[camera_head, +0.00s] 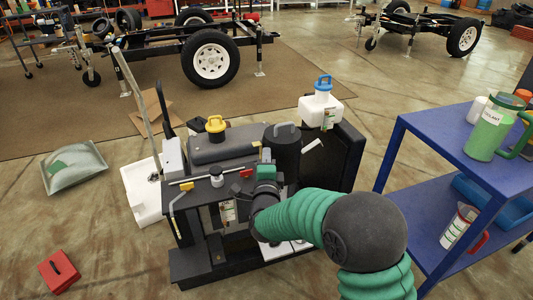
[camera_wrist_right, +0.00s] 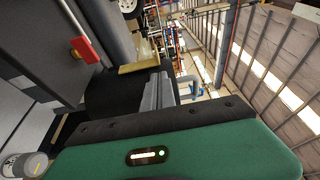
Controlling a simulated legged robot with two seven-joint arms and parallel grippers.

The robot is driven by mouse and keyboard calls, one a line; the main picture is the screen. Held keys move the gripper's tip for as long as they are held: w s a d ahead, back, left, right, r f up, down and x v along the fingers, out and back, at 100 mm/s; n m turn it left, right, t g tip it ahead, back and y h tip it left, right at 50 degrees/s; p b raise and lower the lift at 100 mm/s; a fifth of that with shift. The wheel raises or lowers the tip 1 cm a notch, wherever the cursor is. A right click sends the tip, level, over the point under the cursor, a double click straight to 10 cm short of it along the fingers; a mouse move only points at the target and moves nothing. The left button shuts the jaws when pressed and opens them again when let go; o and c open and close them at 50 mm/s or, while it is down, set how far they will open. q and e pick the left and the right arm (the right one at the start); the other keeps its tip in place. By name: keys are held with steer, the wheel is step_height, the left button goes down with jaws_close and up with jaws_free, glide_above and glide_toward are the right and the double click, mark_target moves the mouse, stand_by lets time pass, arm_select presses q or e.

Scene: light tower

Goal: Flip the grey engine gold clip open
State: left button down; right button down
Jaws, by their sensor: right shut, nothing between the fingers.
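The engine unit (camera_head: 222,150), grey and black, stands in the middle of the head view. My right gripper (camera_head: 266,158) is over the engine's front top, beside a small red lever (camera_head: 246,173). Its grey fingers (camera_wrist_right: 162,90) are shut and empty. My arm hides part of the engine's front right. My left gripper is not in view.
A yellow-handled cap (camera_head: 215,124) and a blue-capped white tank (camera_head: 321,105) stand up from the engine. A blue shelf (camera_head: 428,125) with bottles is close on the right.

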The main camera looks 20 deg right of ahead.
steer(key=x, duration=0.3)
steer(key=shift+w+b, duration=0.2)
steer(key=shift+b, duration=0.15)
steer(key=shift+a, duration=0.1)
